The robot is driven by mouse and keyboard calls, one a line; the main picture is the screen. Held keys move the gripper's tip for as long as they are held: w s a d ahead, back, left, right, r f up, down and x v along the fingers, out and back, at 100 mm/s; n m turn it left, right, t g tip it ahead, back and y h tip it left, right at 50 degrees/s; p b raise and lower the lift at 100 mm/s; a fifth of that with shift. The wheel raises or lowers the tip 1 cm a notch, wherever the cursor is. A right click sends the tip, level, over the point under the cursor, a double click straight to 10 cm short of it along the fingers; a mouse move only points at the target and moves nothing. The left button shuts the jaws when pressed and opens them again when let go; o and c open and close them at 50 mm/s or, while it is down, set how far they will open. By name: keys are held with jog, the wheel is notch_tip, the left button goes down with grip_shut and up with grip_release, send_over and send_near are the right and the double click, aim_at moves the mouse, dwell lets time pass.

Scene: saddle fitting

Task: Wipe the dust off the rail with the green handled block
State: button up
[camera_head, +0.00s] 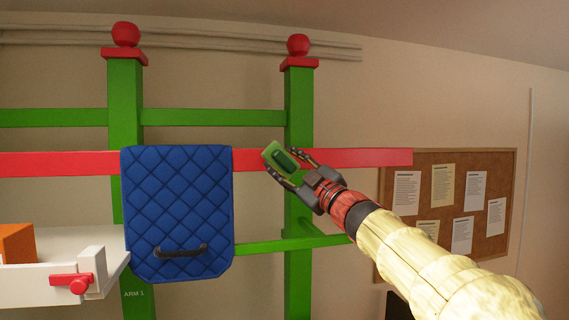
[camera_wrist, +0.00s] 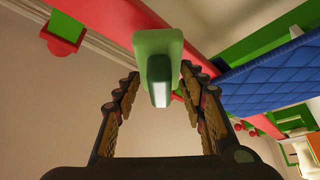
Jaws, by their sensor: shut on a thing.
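My gripper (camera_head: 293,176) is shut on the green handled block (camera_head: 270,152). In the wrist view the block (camera_wrist: 157,45) sits between the two fingers (camera_wrist: 160,95), its darker handle pointing toward the palm. The block is at the red rail (camera_head: 350,157), just right of the blue quilted pad; I cannot tell if it touches the rail. The rail also runs diagonally behind the block in the wrist view (camera_wrist: 110,20). No dust can be made out on the rail at this size.
The blue quilted pad (camera_head: 178,210) with a dark handle hangs over the rail, left of my gripper. Green posts (camera_head: 298,110) with red caps stand behind. A white tray (camera_head: 60,285) with an orange block (camera_head: 18,243) is at lower left. A corkboard (camera_head: 455,158) hangs at right.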

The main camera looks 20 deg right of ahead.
jog(key=shift+w+p, duration=0.3)
jog(key=shift+w, duration=0.65)
jog(key=shift+d, duration=0.1)
jog(key=shift+s+d+p, duration=0.15)
jog(key=shift+d+p, duration=0.5)
jog(key=shift+d, duration=1.2)
jog(key=shift+w+a+b, duration=0.2)
jog(key=shift+a+b, duration=0.35)
jog(key=shift+a, duration=1.4)
jog(key=shift+s, duration=0.1)
